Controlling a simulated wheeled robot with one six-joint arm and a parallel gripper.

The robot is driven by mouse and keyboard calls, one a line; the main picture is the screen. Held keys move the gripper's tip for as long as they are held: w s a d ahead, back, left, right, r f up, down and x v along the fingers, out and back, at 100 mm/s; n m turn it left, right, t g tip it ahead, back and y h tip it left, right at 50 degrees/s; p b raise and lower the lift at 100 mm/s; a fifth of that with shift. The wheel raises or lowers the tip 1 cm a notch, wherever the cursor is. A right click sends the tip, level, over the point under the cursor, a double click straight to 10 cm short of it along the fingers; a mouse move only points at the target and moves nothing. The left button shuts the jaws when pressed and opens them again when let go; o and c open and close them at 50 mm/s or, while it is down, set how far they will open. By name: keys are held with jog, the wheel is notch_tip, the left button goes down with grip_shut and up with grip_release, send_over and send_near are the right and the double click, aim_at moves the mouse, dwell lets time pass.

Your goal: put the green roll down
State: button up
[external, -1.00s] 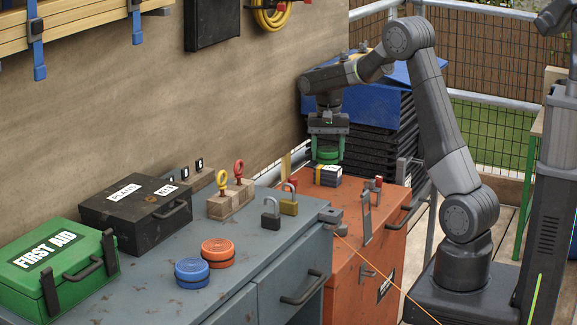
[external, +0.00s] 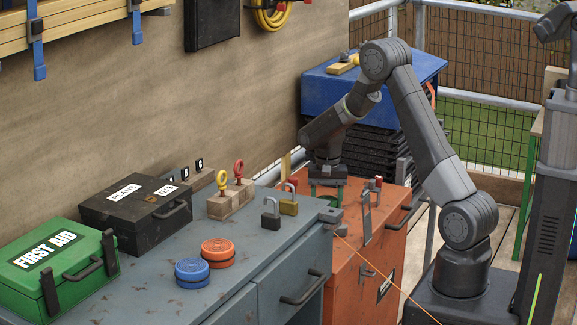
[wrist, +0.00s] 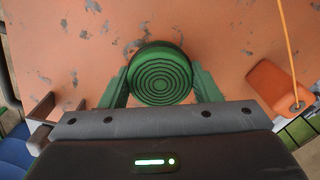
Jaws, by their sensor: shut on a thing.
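The green roll (wrist: 160,75) shows in the wrist view as a round disc with concentric rings on its end. My gripper (wrist: 161,92) has its two green fingers closed on either side of it. In the external view my gripper (external: 326,192) points down, low over the top of the orange cabinet (external: 350,240). The roll is mostly hidden there by the gripper. I cannot tell whether the roll touches the cabinet top.
The grey bench holds an orange roll (external: 218,252), a blue roll (external: 192,271) and padlocks (external: 271,214). An orange tag (wrist: 272,84) with a cord lies to the right in the wrist view. The scuffed orange surface around the roll is mostly clear.

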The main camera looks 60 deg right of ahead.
jog(key=o, duration=1)
jog(key=shift+o, duration=0.2)
notch_tip(320, 180, up, 12)
jog(key=p, duration=0.2)
jog(key=shift+o, duration=0.3)
